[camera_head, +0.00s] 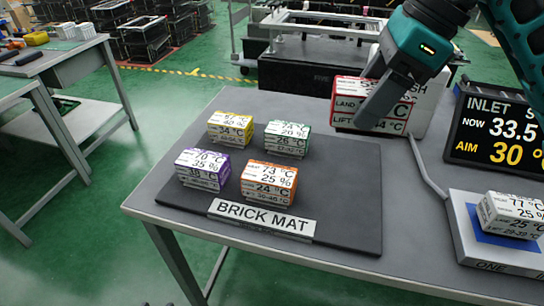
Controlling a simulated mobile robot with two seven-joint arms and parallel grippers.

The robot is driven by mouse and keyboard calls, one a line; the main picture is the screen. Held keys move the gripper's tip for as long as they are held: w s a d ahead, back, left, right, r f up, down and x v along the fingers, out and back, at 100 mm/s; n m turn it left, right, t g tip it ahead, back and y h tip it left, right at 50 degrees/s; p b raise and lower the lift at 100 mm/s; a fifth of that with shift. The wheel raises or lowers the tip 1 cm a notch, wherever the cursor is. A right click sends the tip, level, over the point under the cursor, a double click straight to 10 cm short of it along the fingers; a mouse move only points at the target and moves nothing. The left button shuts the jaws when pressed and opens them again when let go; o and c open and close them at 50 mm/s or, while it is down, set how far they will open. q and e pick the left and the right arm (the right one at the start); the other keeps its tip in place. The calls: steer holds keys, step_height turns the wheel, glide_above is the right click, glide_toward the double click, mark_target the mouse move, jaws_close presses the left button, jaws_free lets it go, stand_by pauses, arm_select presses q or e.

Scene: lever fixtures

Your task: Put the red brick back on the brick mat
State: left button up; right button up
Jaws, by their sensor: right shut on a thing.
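The red brick (345,103), a white labelled block with red edges, is held by my right gripper (382,104) at the upper right of the head view. The gripper is shut on it from above, and one finger covers part of its label. The brick seems raised, near the back right corner of the dark brick mat (345,200); its exact height is unclear. On the mat's left half stand a yellow brick (230,128), a green brick (287,139), a purple brick (202,169) and an orange brick (268,183). My left gripper is not in view.
The mat's right half is bare. A white box (432,103) stands behind the red brick, partly hidden. A dark display (497,130) reads INLET. A white brick (512,214) sits on a blue-topped stand (498,262) at right. A grey bent bar (427,168) runs beside the mat.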

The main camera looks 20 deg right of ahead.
steer(key=shift+w+d+r+m, duration=0.1)
steer(key=shift+w+r+m, duration=0.1)
steer(key=shift+r+m, duration=0.15)
steer(key=b, duration=0.5)
glide_above(337, 203)
steer(key=s, duration=0.2)
steer(key=f, duration=1.5)
steer(key=shift+w+f, duration=0.25)
steer(key=shift+f+b, duration=0.5)
steer(key=shift+f, duration=1.85)
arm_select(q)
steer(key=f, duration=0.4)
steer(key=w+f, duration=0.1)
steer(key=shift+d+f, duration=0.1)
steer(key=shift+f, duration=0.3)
arm_select(e)
steer(key=shift+r, duration=0.1)
steer(key=shift+f, duration=0.25)
steer(key=o, duration=1.4)
steer(key=shift+r, duration=0.1)
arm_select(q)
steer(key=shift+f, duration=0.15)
